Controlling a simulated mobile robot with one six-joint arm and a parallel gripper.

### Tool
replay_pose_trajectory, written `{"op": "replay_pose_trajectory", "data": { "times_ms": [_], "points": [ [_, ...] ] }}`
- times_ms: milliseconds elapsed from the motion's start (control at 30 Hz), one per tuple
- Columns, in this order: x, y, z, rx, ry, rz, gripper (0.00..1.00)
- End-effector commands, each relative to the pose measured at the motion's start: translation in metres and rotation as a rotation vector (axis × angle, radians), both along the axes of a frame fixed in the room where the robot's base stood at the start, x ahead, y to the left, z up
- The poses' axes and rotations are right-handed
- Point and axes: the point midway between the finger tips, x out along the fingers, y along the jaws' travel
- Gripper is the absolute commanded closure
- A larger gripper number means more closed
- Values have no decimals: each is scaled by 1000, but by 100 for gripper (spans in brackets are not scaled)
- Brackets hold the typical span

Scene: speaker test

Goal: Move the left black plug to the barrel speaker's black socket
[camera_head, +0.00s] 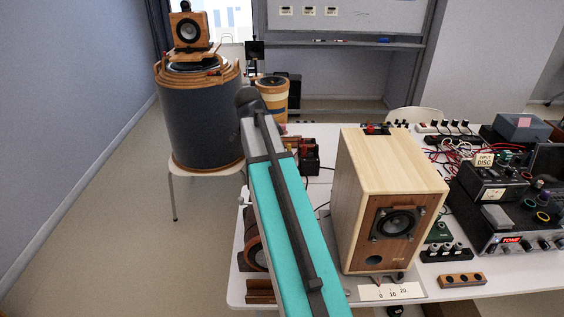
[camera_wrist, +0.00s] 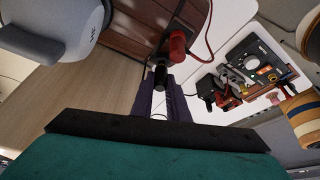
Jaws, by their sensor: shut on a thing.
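My gripper (camera_wrist: 162,84) is shut on a black plug (camera_wrist: 160,76) in the wrist view. Directly beyond the plug is a red connector (camera_wrist: 178,45), beside dark brown slatted wood (camera_wrist: 138,28) that looks like the barrel speaker lying on its side. The plug's tip is close to this wood; I cannot tell whether it is in a socket, and the black socket is not clearly visible. In the head view the barrel's round front (camera_head: 254,243) shows at the table's left edge, partly behind my teal arm. My gripper is hidden there.
A pale wooden box speaker (camera_head: 385,200) stands right of my arm. A small black device (camera_head: 309,158) with red and black plugs sits behind; it also shows in the wrist view (camera_wrist: 255,62). A striped barrel (camera_head: 272,98) stands farther back. Electronics and cables crowd the right.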

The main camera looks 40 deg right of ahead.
Motion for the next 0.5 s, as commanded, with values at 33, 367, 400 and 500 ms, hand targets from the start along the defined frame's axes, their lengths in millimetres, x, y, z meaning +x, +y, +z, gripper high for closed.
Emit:
{"op": "replay_pose_trajectory", "data": {
  "times_ms": [33, 367, 400, 500],
  "points": [
    [0, 0, -1, 0, 0, 0, 100],
    [0, 0, -5, 0, 0, 0, 100],
    [0, 0, -5, 0, 0, 0, 100],
    [0, 0, -7, 0, 0, 0, 100]
  ]
}}
